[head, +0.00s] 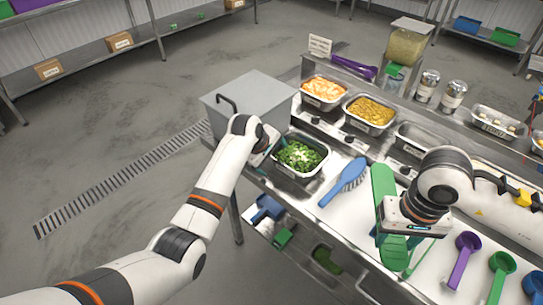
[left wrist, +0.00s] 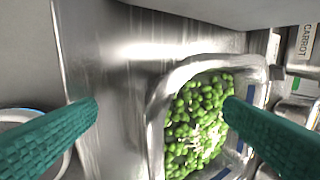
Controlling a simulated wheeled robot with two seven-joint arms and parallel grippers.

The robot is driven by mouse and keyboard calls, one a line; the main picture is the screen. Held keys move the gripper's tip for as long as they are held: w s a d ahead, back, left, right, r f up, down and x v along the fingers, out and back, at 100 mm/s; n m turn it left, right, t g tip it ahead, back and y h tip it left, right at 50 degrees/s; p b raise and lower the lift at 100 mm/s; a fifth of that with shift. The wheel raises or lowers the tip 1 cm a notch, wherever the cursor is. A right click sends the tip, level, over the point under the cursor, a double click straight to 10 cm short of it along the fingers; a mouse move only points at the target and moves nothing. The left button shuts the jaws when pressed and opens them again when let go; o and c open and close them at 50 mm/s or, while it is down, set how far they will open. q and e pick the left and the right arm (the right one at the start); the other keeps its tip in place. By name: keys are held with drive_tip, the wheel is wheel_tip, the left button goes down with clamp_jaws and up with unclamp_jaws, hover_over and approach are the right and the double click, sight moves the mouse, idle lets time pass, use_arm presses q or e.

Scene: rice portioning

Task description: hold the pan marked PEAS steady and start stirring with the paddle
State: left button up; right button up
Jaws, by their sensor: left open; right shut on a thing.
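The pan (head: 303,176) of green peas with some white grains stands at the left end of the steel counter; I cannot read a PEAS mark on it. In the left wrist view the pan (left wrist: 153,130) has its left wall between my open teal fingers (left wrist: 162,125). One finger is over the peas, the other is outside to the left; contact is not clear. In the head view my left gripper (head: 268,152) is at the pan's left side, partly hidden by its wrist. My right gripper (head: 398,222) is shut on the long green paddle (head: 383,183), right of the pan and apart from it.
A grey lidded bin (head: 255,95) stands behind my left wrist. Pans of orange (head: 338,105) and yellow food (head: 383,127) sit behind the peas. A blue perforated tool (head: 345,182) lies between pan and paddle. Purple (head: 462,255) and green scoops (head: 498,275) lie at front right.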

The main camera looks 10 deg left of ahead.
use_arm(q)
wheel_tip(320, 180, up, 6)
drive_tip(key=p, duration=0.7)
drive_tip(key=shift+r, duration=0.25)
use_arm(e)
wheel_tip(320, 180, up, 8)
drive_tip(key=shift+f, duration=0.2)
use_arm(q)
drive_tip(key=shift+f, duration=0.1)
